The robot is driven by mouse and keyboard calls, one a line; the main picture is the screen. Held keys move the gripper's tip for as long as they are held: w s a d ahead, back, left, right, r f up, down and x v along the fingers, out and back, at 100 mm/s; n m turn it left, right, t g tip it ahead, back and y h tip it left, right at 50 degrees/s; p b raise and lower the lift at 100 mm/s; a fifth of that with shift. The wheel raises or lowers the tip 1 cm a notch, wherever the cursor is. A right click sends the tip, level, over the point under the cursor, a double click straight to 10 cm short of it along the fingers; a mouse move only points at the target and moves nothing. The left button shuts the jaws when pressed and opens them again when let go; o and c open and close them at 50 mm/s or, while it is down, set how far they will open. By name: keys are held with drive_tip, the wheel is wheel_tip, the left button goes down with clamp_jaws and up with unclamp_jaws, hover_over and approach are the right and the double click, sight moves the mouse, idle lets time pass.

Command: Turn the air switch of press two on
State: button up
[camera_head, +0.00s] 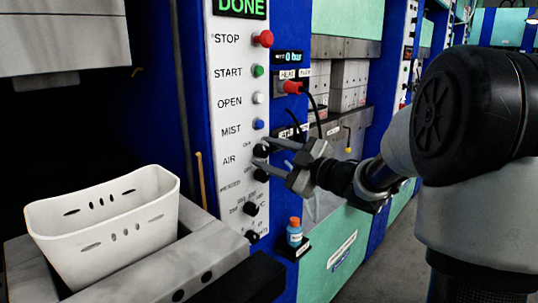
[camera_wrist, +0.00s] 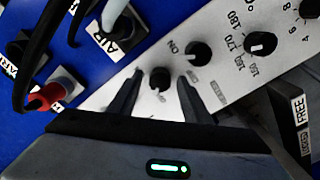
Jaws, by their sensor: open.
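The panel (camera_head: 229,110) has a black round air switch (camera_head: 261,150) beside the word AIR, with small print around it. My gripper (camera_head: 262,152) comes in from the right at the height of this switch, its fingers apart. In the wrist view, a black knob (camera_wrist: 160,79), which appears to be the air switch, stands between the open fingertips of my gripper (camera_wrist: 160,77). I cannot tell whether either finger touches it, nor which way it points. A similar black knob (camera_wrist: 198,53) sits beside it toward the dials.
The red STOP (camera_head: 263,39), green START (camera_head: 258,71), white OPEN (camera_head: 258,98) and blue MIST (camera_head: 258,124) buttons are above the switch. A red plug (camera_head: 292,87) with a black cable is to the right. A white bin (camera_head: 110,275) stands at the lower left. A small blue bottle (camera_head: 295,236) stands below.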

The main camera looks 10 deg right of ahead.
drive_tip(key=shift+w, duration=0.1)
drive_tip(key=c, duration=1)
drive_tip(key=shift+c, duration=0.2)
